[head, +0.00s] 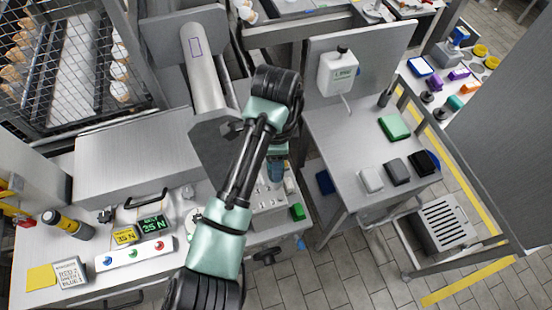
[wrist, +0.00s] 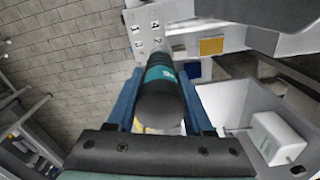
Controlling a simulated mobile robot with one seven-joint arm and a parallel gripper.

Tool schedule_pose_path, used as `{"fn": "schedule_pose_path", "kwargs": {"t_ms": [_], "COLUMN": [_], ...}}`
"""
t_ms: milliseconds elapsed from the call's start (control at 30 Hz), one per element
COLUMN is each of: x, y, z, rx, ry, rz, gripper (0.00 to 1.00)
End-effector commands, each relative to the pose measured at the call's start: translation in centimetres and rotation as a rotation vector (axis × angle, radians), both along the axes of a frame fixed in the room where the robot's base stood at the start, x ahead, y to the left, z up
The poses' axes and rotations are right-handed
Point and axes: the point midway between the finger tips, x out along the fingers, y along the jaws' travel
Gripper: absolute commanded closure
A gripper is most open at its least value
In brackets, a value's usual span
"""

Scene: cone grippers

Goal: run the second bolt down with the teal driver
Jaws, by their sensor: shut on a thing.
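My gripper (wrist: 160,92) is shut on the driver (wrist: 160,76), a dark cylinder with a teal band, between its two blue fingers in the wrist view. The driver points away from the wrist camera, and its far end is hidden. A pale plate (wrist: 146,30) with small dark marks lies beyond the driver. In the head view my gripper (head: 276,168) is low over a grey block with holes (head: 266,198) at the bench's right end, partly behind my arm. I cannot make out the bolts, or whether the driver touches one.
Left on the bench are a green sign (head: 151,225), a yellow sign (head: 124,235) and a white button strip (head: 134,253). A green block (head: 297,212) sits beside the holed block. A side table (head: 345,150) with several small boxes stands close on the right.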

Motion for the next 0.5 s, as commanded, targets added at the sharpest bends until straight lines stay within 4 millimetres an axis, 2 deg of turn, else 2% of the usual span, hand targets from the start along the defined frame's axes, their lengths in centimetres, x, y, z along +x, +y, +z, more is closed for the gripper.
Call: {"fn": "schedule_pose_path", "kwargs": {"t_ms": [167,500], "x": [-0.31,-0.33], "y": [-0.05,-0.06], "z": [-0.41,0.04], "rx": [0.0,0.0], "ry": [0.012,0.013], "rz": [0.0,0.0], "gripper": [1.0,1.0]}}
